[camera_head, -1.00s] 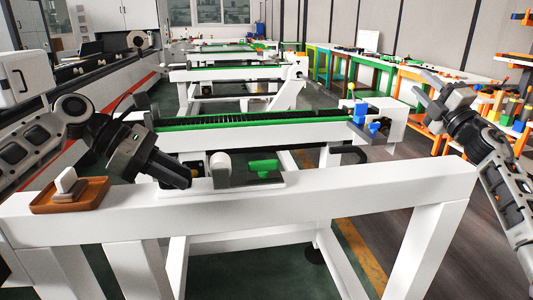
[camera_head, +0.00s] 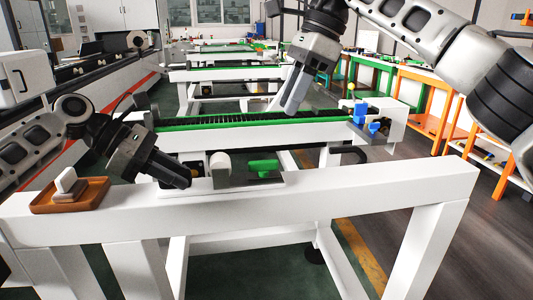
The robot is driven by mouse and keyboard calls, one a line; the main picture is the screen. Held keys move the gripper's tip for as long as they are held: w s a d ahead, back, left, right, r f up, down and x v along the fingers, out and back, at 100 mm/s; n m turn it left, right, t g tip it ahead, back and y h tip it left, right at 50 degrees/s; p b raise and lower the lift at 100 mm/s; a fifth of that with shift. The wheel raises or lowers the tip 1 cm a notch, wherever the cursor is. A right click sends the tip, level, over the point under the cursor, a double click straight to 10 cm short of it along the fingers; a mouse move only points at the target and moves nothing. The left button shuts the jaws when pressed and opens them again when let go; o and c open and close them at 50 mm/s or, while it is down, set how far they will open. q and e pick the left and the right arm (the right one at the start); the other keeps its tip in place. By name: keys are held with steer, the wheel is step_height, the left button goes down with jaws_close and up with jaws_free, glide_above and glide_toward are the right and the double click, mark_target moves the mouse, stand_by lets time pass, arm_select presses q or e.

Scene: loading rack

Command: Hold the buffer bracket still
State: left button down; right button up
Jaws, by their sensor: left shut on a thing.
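The buffer bracket looks to be the small grey and white fitting (camera_head: 219,171) with a pale round end, on the white beam of the rack (camera_head: 330,190). My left gripper (camera_head: 187,181) reaches in from the left and is shut at the bracket's left side; its own fingers hide the contact. My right gripper (camera_head: 291,106) hangs in the air above the green-edged conveyor, pointing down and slightly left, clear of the bracket. Its fingers look close together, but I cannot tell if they are shut.
A green handle (camera_head: 263,166) sits just right of the bracket. A brown tray (camera_head: 45,205) with a white block (camera_head: 67,182) stands on the beam's left end. Blue parts (camera_head: 374,126) sit at the conveyor's right end. The beam's right half is clear.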

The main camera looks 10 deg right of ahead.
mark_target(263, 161)
steer(key=x, duration=1.1)
steer(key=shift+a+f, duration=0.1)
steer(key=shift+f, duration=0.3)
jaws_close()
